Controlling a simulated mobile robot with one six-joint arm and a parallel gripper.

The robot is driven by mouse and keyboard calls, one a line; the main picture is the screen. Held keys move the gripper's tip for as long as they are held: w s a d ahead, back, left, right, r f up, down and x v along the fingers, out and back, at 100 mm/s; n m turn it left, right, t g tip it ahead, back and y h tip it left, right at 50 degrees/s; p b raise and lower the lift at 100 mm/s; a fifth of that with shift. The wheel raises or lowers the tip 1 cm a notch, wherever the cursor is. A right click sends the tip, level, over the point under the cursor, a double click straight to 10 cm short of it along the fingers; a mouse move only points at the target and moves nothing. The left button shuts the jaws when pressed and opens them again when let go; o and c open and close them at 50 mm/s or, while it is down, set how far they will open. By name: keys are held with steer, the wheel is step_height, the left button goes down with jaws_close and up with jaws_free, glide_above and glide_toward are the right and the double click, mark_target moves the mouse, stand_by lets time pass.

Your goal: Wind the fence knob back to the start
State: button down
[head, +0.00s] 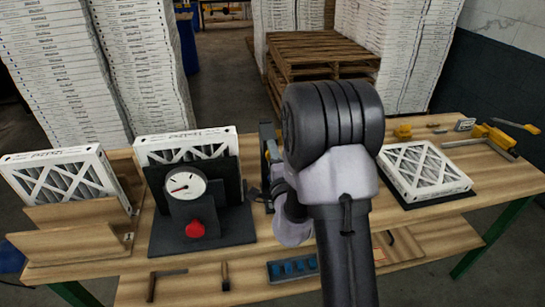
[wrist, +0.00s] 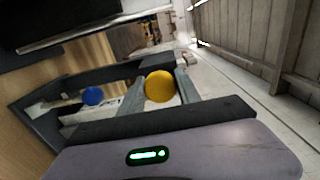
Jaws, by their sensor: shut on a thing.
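A round yellow knob (wrist: 160,87) sits between the two fingers of my gripper (wrist: 160,95) in the wrist view, and the gripper is shut on it. I take it to be the fence knob. A blue knob (wrist: 93,96) shows to its left on the same dark frame (wrist: 45,98), apart from my fingers. In the head view a dark upright fixture (head: 267,131) stands at the middle of the bench, just left of my arm. My arm hides much of this area and most of my gripper. How far the knob is turned cannot be told.
On the bench (head: 140,285) a dial gauge (head: 185,183) with a red knob (head: 195,229) stands left of my arm. Tools lie along the front.

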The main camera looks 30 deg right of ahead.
steer(key=shift+r, duration=0.1)
stand_by(0.3)
steer(key=c, duration=0.9)
jaws_free()
